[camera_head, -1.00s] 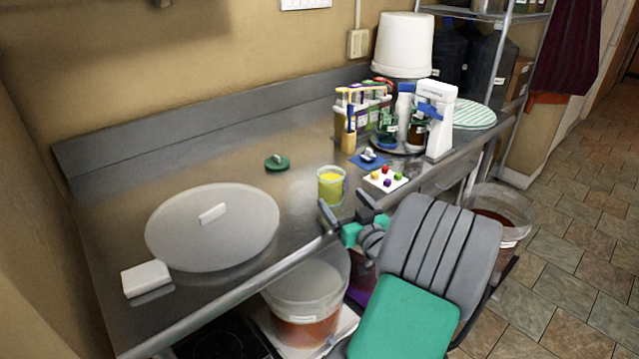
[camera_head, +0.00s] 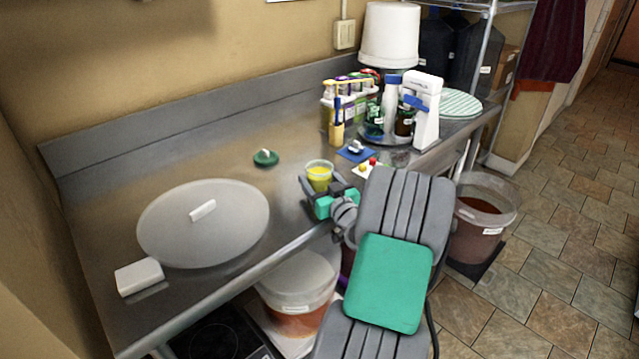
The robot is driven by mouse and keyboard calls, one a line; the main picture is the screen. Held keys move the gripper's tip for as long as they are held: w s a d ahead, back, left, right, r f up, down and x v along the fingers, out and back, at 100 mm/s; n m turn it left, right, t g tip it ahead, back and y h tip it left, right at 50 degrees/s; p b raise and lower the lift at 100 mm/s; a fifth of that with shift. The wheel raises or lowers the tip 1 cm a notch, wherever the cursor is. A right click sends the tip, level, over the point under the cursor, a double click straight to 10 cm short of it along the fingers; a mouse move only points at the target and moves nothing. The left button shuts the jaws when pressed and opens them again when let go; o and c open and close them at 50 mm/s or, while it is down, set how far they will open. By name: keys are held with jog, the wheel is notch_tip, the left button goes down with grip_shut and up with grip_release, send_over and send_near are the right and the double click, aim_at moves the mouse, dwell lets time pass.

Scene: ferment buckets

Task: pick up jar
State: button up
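A small clear jar with yellow contents (camera_head: 319,174) stands upright near the front edge of the steel counter. My gripper (camera_head: 323,186) is at the jar, reaching in from the front right. Its dark fingers are apart, one on each side of the lower jar. The gripper hides the jar's base, and I cannot tell whether the fingers touch it. A green lid with a pale knob (camera_head: 265,157) lies on the counter, left of and behind the jar.
A small white tray with colored pieces (camera_head: 368,167) is close behind my arm. A bottle rack (camera_head: 348,105) and white dispenser (camera_head: 426,110) stand farther back. A large round lid (camera_head: 203,222) lies left. Buckets (camera_head: 298,285) are below the counter.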

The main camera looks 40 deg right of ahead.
jog(key=c, duration=1.4)
grip_shut()
jog(key=shift+r, duration=0.2)
